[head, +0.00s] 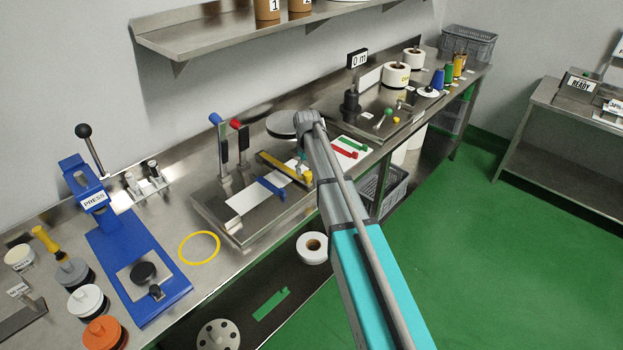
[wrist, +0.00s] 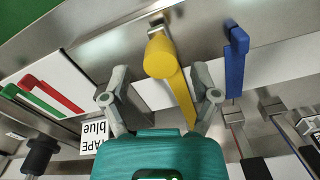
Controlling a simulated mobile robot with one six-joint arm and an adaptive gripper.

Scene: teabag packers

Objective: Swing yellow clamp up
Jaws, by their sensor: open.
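The yellow clamp (head: 283,166) lies low and flat across the steel fixture in the head view, its thick end close to my arm. In the wrist view the yellow clamp (wrist: 161,57) has its round knob towards the top and its bar running down between my fingers. My gripper (wrist: 161,78) is open, with one finger on each side of the yellow bar and a visible gap on the left. I cannot tell whether the right finger touches it. In the head view my gripper (head: 302,160) is mostly hidden by my arm.
A blue clamp (head: 271,188) lies beside the yellow one and shows to its right in the wrist view (wrist: 236,60). Upright levers with blue (head: 215,119) and red (head: 235,123) tips stand to the left. Red and green pieces (head: 350,147) lie on a white card.

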